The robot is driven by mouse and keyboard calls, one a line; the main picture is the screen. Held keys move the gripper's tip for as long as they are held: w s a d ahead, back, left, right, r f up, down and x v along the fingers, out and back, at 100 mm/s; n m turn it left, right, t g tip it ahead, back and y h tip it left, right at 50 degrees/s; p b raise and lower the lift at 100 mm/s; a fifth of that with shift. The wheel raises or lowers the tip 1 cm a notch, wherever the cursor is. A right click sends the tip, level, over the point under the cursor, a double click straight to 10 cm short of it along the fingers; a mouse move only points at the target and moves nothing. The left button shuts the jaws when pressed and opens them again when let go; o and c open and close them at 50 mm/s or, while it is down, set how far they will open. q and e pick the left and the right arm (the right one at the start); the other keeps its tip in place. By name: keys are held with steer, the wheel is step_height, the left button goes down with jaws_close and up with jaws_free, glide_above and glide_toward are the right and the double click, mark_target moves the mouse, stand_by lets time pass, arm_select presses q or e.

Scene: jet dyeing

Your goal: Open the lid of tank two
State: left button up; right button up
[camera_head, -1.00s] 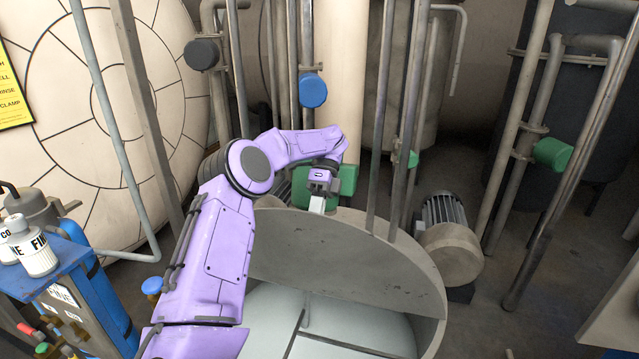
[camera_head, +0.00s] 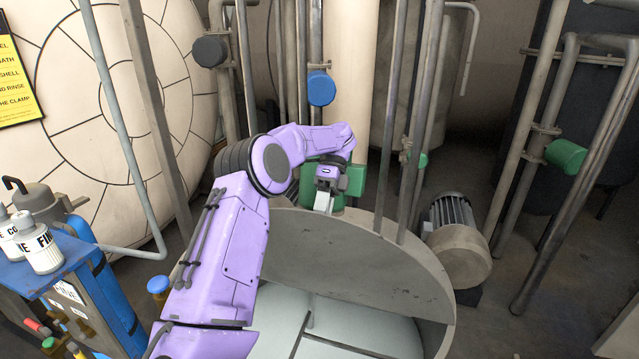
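A wide round tank (camera_head: 437,300) stands at the bottom centre. A flat grey panel (camera_head: 350,262) rises across its far part; I cannot tell whether it is a raised lid or the inner wall. Below it lies a pale surface (camera_head: 355,325) with dark seams and a small upright peg. My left arm comes in from the bottom left, and its gripper (camera_head: 324,202) points down at the top edge of the grey panel. Whether it touches the edge or is open cannot be made out. My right gripper is not in view. No tank number is visible.
Vertical pipes (camera_head: 410,130) stand close behind the tank, with a green fitting (camera_head: 355,180) behind the gripper. A motor (camera_head: 455,240) stands at the right. A blue cart (camera_head: 80,262) with white bottles (camera_head: 40,250) is at the left. Some floor is clear at the right.

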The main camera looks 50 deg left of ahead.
arm_select(q)
steer(key=s+d+r+b, duration=0.1)
steer(key=s+d+r, duration=0.8)
steer(key=d+r, duration=0.2)
steer(key=shift+r+b, duration=0.35)
steer(key=shift+b, duration=0.05)
steer(key=shift+a, duration=0.1)
